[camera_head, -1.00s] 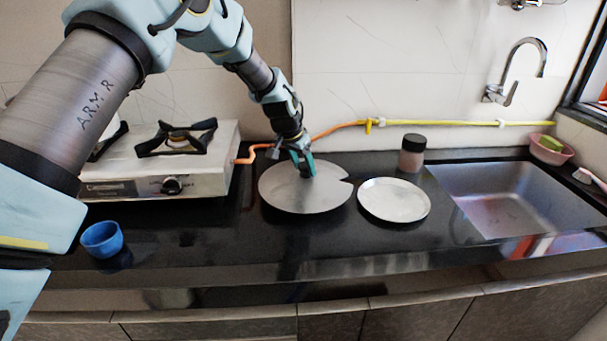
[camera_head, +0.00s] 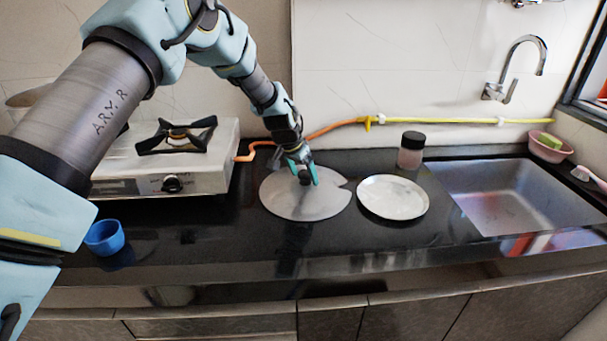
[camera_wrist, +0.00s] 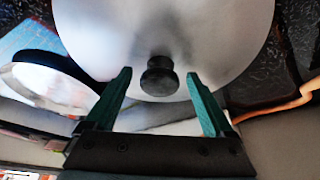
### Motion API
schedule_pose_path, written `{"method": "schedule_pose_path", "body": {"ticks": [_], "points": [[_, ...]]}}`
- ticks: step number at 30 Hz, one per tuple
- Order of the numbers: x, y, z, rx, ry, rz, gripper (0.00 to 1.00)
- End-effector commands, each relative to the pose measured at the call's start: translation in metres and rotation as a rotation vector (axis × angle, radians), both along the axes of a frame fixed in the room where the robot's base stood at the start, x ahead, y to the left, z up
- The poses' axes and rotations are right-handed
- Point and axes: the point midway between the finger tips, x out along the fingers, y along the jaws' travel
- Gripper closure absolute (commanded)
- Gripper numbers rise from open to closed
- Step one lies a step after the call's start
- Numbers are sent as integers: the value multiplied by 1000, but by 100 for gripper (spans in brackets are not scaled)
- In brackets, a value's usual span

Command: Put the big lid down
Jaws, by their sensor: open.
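The big lid (camera_head: 288,207) is a round grey metal disc with a notch in its right edge. It appears to lie flat on the black counter, right of the stove. My gripper (camera_head: 303,174) is over the lid's middle, pointing down, with its fingers apart. In the wrist view, the lid (camera_wrist: 215,35) fills the upper middle, and its black knob (camera_wrist: 160,76) shows between the two green fingertips. There is a gap on each side of the knob, so neither finger touches it.
A pale round plate (camera_head: 393,198) lies close to the lid's right. A dark-capped jar (camera_head: 411,156) stands behind it, and the sink (camera_head: 510,195) is farther right. A stove (camera_head: 165,160) and a blue cup (camera_head: 104,238) are at left. The front counter strip is clear.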

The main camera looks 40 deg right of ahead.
Motion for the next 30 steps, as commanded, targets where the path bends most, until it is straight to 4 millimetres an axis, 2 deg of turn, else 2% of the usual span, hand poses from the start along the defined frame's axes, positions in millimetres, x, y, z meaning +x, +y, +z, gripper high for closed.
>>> {"method": "schedule_pose_path", "body": {"ticks": [8, 11, 21, 27, 30], "points": [[0, 2, 8, -1, 0, 0, 13], [0, 7, 21, -3, -2, 1, 13], [-2, 34, 84, -3, -2, 2, 13], [-4, 43, 107, -2, -1, 0, 13], [-4, 45, 112, 0, 0, 0, 13]]}}
